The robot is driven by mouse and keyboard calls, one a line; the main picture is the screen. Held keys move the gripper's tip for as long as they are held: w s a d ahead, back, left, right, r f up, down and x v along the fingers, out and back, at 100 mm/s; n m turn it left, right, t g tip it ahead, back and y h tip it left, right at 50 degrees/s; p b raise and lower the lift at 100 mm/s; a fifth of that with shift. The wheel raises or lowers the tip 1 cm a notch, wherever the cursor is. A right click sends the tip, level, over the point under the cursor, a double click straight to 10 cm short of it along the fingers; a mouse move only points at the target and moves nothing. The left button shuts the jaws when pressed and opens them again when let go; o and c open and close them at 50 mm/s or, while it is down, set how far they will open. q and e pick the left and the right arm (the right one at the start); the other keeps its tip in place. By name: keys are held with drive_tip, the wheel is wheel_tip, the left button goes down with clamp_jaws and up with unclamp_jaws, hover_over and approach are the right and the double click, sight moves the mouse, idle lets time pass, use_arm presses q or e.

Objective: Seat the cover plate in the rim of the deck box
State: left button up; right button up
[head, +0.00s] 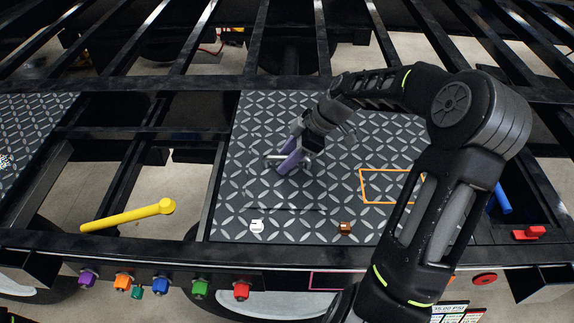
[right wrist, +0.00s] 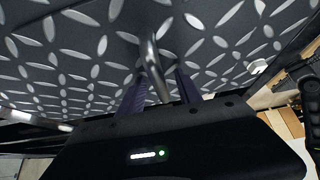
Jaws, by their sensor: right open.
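The cover plate (head: 268,190) is a dark tread-patterned panel with a bare metal handle (head: 273,157). It lies on the similarly patterned deck (head: 225,215), and only a faint edge line sets it apart. The rim of the deck box is not distinct, and I cannot tell whether the plate lies flush in it. My right gripper (head: 292,157) is open at the handle, its purple fingers apart. In the right wrist view the fingers (right wrist: 158,92) stand on either side of the handle (right wrist: 150,58), with gaps visible.
An orange rectangle outline (head: 378,202) marks the deck to the right. A white block (head: 256,226) and a brown block (head: 345,227) sit near the front edge. A yellow lever (head: 125,217) is at left, a blue one (head: 502,199) at right. Coloured fittings (head: 200,288) line the front rail.

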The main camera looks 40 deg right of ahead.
drive_tip(key=shift+c, duration=0.2)
clamp_jaws()
idle(0.4)
idle(1.0)
